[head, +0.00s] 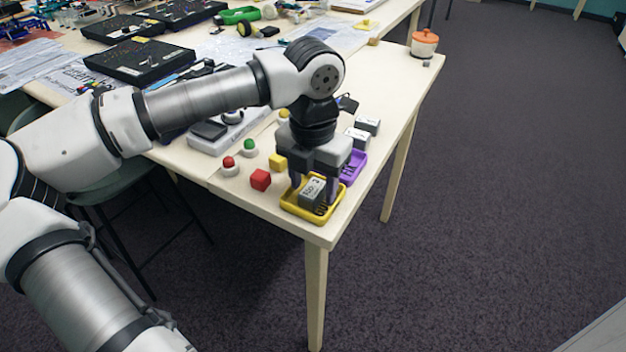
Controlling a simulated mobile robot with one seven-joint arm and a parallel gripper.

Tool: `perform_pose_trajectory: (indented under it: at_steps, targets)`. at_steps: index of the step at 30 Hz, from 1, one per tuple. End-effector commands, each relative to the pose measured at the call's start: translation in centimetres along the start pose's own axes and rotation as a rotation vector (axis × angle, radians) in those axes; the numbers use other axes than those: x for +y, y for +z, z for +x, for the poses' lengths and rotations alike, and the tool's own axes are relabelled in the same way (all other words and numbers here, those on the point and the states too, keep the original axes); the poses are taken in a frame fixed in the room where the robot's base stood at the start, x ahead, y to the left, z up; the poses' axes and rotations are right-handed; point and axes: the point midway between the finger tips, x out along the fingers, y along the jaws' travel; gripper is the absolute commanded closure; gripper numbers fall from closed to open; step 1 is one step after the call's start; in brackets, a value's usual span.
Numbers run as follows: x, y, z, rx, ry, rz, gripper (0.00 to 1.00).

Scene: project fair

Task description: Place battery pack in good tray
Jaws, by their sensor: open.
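A grey battery pack (312,188) with a pale, printed top sits in a yellow tray (290,207) at the table's near corner. My gripper (313,193) is over this tray, its fingers pointing down and apart on either side of the pack. I cannot tell whether the fingers touch it. A purple tray (357,165) lies just behind, partly hidden by my gripper. Dark markings show in the yellow tray, but I cannot read which tray is the good one. Two similar grey packs, one (368,124) behind the other (357,138), stand on the table beyond the purple tray.
A red cube (261,180), a yellow cube (278,162) and red (229,166) and green (249,147) buttons lie left of the trays. An orange-lidded pot (424,44) stands at the far right corner. Black boards (140,60) crowd the back left. The right table strip is clear.

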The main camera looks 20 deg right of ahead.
Motion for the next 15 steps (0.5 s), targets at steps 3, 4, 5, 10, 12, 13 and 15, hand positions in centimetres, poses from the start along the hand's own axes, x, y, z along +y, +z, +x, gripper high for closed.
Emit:
perform_pose_trajectory:
  at_steps: [3, 4, 5, 10, 12, 13, 15]
  targets:
    - [0.0, 0.0, -0.6, -0.001, 0.001, -0.001, 0.48]
    - [0.1, 0.1, -0.8, -0.002, 0.002, -0.001, 0.48]
    - [0.1, 0.1, -1.3, -0.003, 0.003, -0.002, 0.48]
    - [0.1, 0.1, -4.9, -0.003, 0.003, -0.002, 0.48]
    - [0.1, 0.1, -6.5, -0.003, 0.003, -0.002, 0.48]
    - [0.1, 0.1, -7.1, -0.003, 0.003, -0.002, 0.48]
    - [0.0, 0.1, -8.6, -0.003, 0.003, -0.002, 0.48]
